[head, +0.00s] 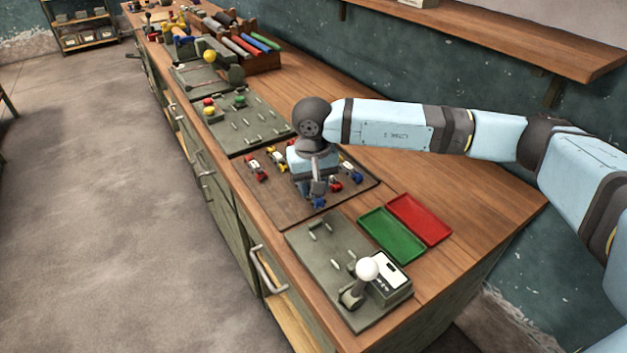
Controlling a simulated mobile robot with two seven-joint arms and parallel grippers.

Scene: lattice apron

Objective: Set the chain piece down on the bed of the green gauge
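Several small chain pieces in red, yellow, white and blue lie on a brown wooden board (290,213) in the middle of the bench. Red pieces (256,172) and a yellow-and-white piece (277,158) lie left of my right gripper (318,194). A blue piece (350,169) lies to its right. My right gripper points down low over the board. A grey-green plate with pins (265,131) carries a green knob (240,101); I cannot tell whether this is the green gauge. My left gripper is not in view.
A near plate (310,258) holds a white-knobbed lever (367,269) and a small display box (389,281). A green tray (391,235) and a red tray (419,219) lie beside it. A rack of coloured rolls (255,62) stands farther back.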

